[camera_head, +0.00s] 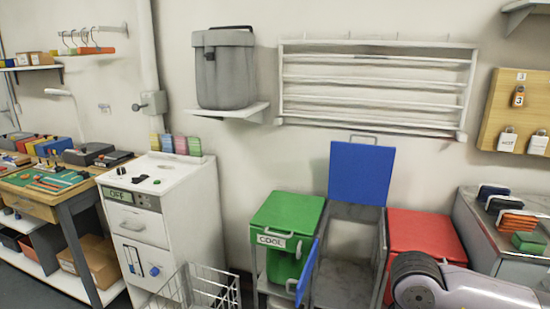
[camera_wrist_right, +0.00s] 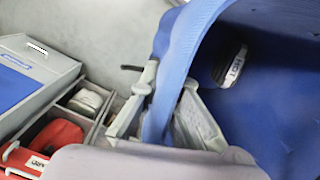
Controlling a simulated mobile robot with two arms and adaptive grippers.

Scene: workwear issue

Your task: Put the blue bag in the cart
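The bag does not show in the head view. There, my right arm enters at the lower right and its fingers are out of frame. A white wire basket (camera_head: 205,288), possibly the cart, is cut off at the bottom. My left gripper is not in view.
A green bin (camera_head: 285,213) marked COOL, a bin with a raised blue lid (camera_head: 362,173) and open blue door, and a red-topped bin (camera_head: 425,232) stand along the wall. A white cabinet (camera_head: 190,190) and a workbench (camera_head: 40,205) are at left.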

